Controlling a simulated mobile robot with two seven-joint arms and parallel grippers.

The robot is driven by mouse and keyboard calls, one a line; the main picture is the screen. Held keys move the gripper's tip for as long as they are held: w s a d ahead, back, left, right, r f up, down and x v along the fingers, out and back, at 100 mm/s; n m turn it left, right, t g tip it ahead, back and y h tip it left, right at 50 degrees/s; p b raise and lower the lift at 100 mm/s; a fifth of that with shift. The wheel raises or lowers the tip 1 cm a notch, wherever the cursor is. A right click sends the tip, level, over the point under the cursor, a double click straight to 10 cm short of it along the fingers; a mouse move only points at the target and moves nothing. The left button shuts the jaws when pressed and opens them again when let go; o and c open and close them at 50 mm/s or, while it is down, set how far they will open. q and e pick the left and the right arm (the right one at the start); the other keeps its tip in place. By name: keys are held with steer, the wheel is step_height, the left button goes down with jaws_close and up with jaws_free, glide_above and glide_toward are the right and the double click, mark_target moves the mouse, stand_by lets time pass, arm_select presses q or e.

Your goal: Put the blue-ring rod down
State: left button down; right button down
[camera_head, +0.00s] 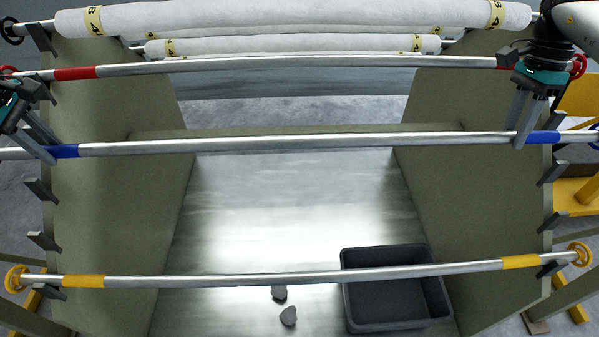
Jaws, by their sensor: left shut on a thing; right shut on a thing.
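The blue-ring rod (300,141) is a long silver bar with a blue band near each end. It spans the frame level, roughly from side to side. My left gripper (46,152) is shut on it at the left blue band. My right gripper (520,140) is shut on it just inside the right blue band. Empty dark brackets show below the rod on the left panel (100,200) and the right panel (480,200). I cannot tell whether the rod touches any bracket.
A red-ring rod (300,63) lies behind, with white rolls (300,17) beyond it. A yellow-ring rod (230,282) with yellow end wheels crosses in front, lower in the picture. Below are a dark bin (347,300) and two dark lumps (288,316) on the metal floor.

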arm_select(q)
steer(key=shift+f, duration=0.15)
arm_select(e)
steer(key=shift+f, duration=0.15)
